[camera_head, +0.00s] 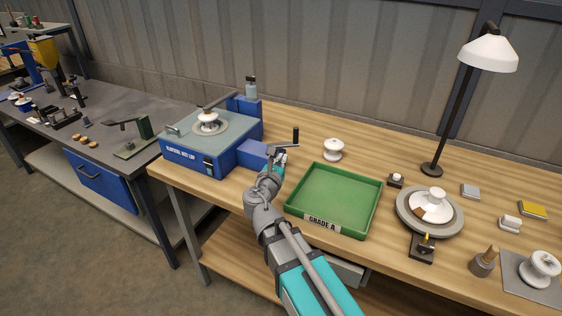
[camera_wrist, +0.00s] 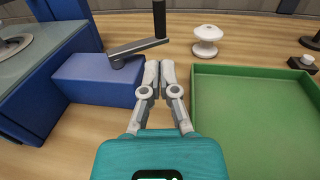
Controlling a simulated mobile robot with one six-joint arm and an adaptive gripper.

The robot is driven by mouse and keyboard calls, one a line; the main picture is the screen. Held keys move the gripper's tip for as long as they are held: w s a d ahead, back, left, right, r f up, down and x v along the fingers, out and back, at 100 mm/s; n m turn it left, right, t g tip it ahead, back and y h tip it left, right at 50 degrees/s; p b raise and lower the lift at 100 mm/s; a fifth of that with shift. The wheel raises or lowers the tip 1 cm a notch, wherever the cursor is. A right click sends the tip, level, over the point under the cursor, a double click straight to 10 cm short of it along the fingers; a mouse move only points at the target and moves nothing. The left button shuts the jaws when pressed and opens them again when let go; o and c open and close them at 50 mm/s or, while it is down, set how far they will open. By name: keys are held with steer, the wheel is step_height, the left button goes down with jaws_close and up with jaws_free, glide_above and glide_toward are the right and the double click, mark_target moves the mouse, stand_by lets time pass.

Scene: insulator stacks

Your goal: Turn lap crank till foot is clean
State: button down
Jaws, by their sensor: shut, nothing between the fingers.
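The blue lap machine (camera_head: 190,158) stands at the left end of the wooden bench. A white insulator (camera_head: 208,121) sits on its grey round lap plate (camera_head: 222,131). The crank (camera_head: 294,138) has a grey arm and a dark upright handle on the blue side box (camera_head: 253,153). In the wrist view the crank arm (camera_wrist: 138,46) lies across the box top, with the dark handle (camera_wrist: 159,18) beyond my fingertips. My gripper (camera_wrist: 153,66) is shut and empty, just right of the box and short of the handle. The insulator's foot underside is hidden.
A green tray (camera_head: 335,232) marked GRADE A lies close to the right of my gripper. A white insulator (camera_head: 333,149) stands behind it. A turntable (camera_head: 402,212) with another insulator and a lamp (camera_head: 432,170) are farther right.

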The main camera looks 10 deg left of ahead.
mark_target(294, 135)
steer(key=w, duration=0.3)
steer(key=w+d, duration=0.1)
steer(key=w, duration=0.3)
steer(key=w+d, duration=0.1)
steer(key=w, duration=0.3)
steer(key=shift+w+d, duration=0.1)
steer(key=shift+a, duration=0.2)
steer(key=shift+y, duration=0.3)
